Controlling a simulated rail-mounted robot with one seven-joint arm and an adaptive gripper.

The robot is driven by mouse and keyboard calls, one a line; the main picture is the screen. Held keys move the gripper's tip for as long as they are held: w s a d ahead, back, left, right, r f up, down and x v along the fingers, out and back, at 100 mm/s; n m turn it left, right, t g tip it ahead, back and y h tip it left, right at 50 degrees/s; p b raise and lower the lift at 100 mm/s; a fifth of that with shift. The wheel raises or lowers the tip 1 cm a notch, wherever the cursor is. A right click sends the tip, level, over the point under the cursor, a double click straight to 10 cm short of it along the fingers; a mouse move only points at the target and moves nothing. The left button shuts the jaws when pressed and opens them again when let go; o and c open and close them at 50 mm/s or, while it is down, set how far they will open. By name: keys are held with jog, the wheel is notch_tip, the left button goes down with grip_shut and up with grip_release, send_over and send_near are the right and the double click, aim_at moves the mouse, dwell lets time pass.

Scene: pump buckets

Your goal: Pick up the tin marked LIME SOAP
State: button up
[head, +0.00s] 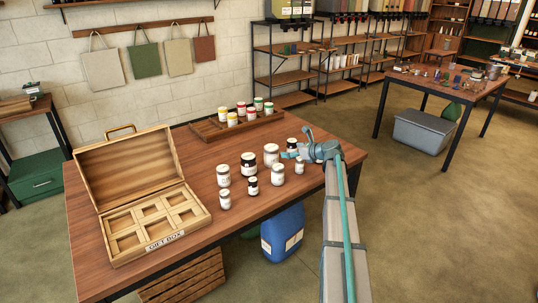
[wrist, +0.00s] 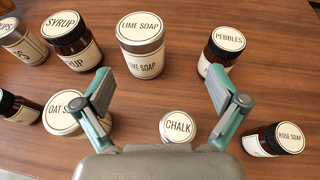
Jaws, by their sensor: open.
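The LIME SOAP tin (wrist: 142,50) is a wide, pale tin with a light lid and a white label, upright on the table at the top middle of the wrist view. In the head view, the matching tin (head: 271,156) stands left of my gripper (head: 298,144), in the back row of the group. In the wrist view my gripper (wrist: 160,92) is open and empty. Its two fingers are spread at left and right, and the tin shows beyond their tips, apart from them.
Close around it are SYRUP (wrist: 68,38), PEBBLES (wrist: 220,50), OAT SOAP (wrist: 68,115), CHALK (wrist: 178,127) and ROSE SOAP (wrist: 272,140). An open gift box (head: 190,217) stands at the table's left. A wooden rack (head: 208,131) with several small tins is at the back.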

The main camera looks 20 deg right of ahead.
aim_at(277, 150)
jog(key=a, duration=0.1)
jog(key=w+a, duration=0.1)
jog(key=shift+w+a+f+y, duration=0.2)
jog(key=shift+a+y, duration=0.1)
jog(key=shift+a, duration=0.1)
jog(key=x, duration=0.4)
jog(key=shift+w+p, duration=0.15)
jog(key=shift+p, duration=0.2)
jog(key=shift+a+p+x, duration=0.2)
jog(key=shift+p+x, duration=0.4)
jog(key=shift+x, duration=2.5)
jog(key=shift+f, duration=0.1)
jog(key=c, duration=1.2)
jog(key=shift+c, duration=0.7)
jog(key=shift+r, duration=0.2)
